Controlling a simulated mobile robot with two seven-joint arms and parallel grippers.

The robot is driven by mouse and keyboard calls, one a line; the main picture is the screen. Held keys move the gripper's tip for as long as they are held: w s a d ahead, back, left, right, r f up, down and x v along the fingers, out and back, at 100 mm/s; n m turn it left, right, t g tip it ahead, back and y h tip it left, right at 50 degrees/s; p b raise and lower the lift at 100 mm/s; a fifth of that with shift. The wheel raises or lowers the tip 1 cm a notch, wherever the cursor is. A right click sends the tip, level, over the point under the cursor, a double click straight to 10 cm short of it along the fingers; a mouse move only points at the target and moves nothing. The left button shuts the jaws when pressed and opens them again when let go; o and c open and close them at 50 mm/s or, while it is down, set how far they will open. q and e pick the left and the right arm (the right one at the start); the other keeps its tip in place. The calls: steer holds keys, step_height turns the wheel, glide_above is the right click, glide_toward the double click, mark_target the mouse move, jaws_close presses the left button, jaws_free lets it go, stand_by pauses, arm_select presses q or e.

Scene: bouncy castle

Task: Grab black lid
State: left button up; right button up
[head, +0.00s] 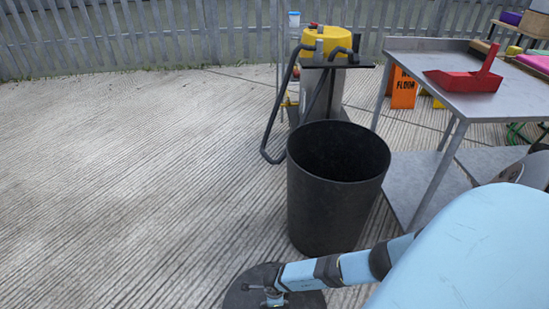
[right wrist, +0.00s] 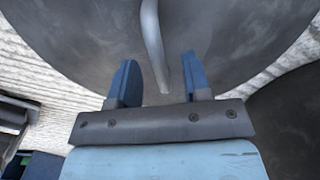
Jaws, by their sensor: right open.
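The black lid (head: 240,292) is a round dark disc low at the front of the head view, just left of and below the black bin (head: 330,205). It fills much of the right wrist view (right wrist: 235,35), with a thin grey bar handle (right wrist: 152,40) across it. My right gripper (head: 271,291) reaches over the lid from the right. In the right wrist view its two blue fingers (right wrist: 159,80) are open, and the handle's near end shows between them with gaps on both sides. I cannot tell if the fingers touch the lid. My left gripper is out of view.
The bin is upright and open-topped. A yellow-topped vacuum cleaner (head: 327,42) with a black hose stands behind it. A metal table (head: 425,70) with a red dustpan (head: 468,80) is at the right. The concrete floor (head: 130,170) at the left is clear.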

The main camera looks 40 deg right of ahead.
steer(key=shift+f, duration=0.25)
steer(key=shift+c, duration=0.2)
jaws_close()
